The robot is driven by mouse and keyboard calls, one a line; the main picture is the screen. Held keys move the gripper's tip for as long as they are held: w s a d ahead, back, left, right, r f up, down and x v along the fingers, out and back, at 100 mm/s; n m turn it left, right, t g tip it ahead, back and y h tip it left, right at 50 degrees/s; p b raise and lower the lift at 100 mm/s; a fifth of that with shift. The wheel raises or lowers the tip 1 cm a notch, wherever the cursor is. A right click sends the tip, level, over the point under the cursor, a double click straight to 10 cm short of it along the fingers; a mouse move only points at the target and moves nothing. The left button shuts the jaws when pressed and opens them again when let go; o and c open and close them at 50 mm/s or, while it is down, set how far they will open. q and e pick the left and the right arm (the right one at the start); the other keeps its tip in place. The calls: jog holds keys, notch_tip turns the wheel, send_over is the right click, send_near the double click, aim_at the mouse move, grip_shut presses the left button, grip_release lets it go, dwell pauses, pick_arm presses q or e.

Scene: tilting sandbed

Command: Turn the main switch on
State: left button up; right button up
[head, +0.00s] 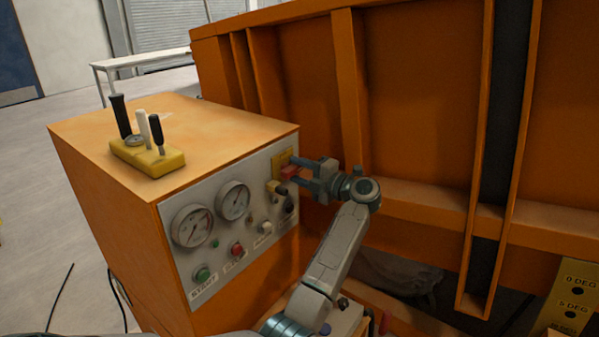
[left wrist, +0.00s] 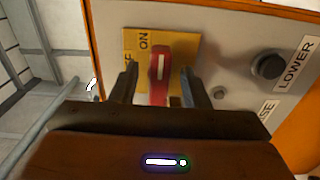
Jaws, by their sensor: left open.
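The main switch is a red handle (left wrist: 158,80) with a white line, on a yellow plate (left wrist: 187,45) marked ON, with a partly hidden label beside it. In the head view the red handle (head: 290,173) shows at the top right of the grey control panel, partly behind my gripper. My left gripper (head: 287,167) is open at the switch. In the left wrist view its two fingers (left wrist: 158,88) stand on either side of the handle, with visible gaps. The handle's lower end is hidden behind the gripper body. My right gripper is not in view.
The grey panel (head: 215,260) carries two gauges, a green START button (head: 203,274), a red button (head: 237,250) and several knobs. A black button (left wrist: 268,66) labelled LOWER is near the switch. Levers on a yellow block (head: 147,157) stand on the cabinet. The orange sandbed wall (head: 420,100) rises close behind my arm.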

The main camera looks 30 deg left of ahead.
pick_arm(q)
jog(key=shift+d+f, duration=0.15)
jog(key=shift+d, duration=0.3)
jog(key=d+b, duration=0.4)
jog(key=d, duration=0.5)
jog(key=shift+s+d, duration=0.35)
jog(key=shift+d, duration=0.05)
